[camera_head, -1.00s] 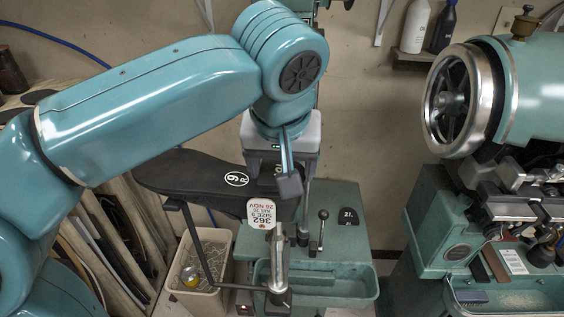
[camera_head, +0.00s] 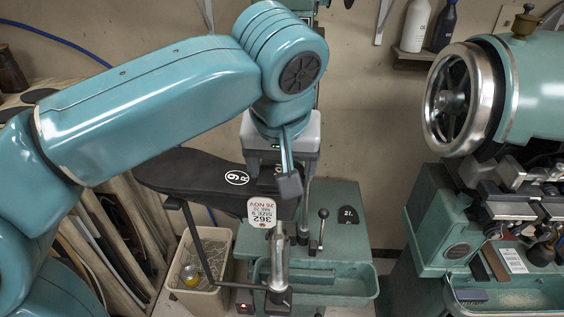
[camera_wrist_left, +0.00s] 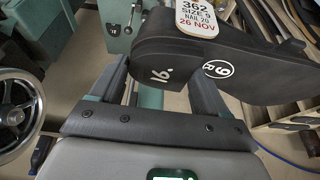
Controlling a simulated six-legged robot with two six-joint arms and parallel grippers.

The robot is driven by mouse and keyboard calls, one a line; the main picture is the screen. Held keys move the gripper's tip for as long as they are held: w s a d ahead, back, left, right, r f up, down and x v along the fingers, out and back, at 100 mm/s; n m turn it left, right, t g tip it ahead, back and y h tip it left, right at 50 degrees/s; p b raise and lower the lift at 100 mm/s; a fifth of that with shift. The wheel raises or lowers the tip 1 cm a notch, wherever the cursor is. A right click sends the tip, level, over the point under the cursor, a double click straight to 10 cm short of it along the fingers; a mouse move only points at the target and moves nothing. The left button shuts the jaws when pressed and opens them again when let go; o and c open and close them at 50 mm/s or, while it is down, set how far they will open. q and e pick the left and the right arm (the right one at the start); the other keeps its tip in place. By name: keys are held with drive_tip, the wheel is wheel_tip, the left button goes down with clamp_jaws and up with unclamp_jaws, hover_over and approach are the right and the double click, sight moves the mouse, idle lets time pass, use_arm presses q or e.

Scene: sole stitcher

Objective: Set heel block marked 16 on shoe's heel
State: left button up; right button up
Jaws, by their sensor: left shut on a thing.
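The black shoe (camera_head: 190,169) lies sole up on the stand, with a white 9R mark and a paper tag (camera_head: 261,212) at its heel end. It also shows in the left wrist view (camera_wrist_left: 262,75). My left gripper (camera_head: 288,184) is over the heel end. In the left wrist view its two dark fingers (camera_wrist_left: 158,90) are on either side of the black heel block marked 16 (camera_wrist_left: 160,88), shut on it. The block is at the heel end; I cannot tell whether it rests on the sole.
Another black block (camera_head: 348,215), its number hard to read, lies on the green machine table (camera_head: 345,240). A green tray (camera_head: 330,287) is in front. A bin (camera_head: 205,298) stands left of the table. A large machine with a handwheel (camera_head: 452,100) stands at the right.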

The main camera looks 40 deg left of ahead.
idle(0.3)
use_arm(q)
drive_tip(key=o, duration=1.1)
drive_tip(key=shift+c, duration=0.2)
drive_tip(key=p+v, duration=0.4)
drive_tip(key=v, duration=1.2)
drive_tip(key=shift+s+r, duration=0.1)
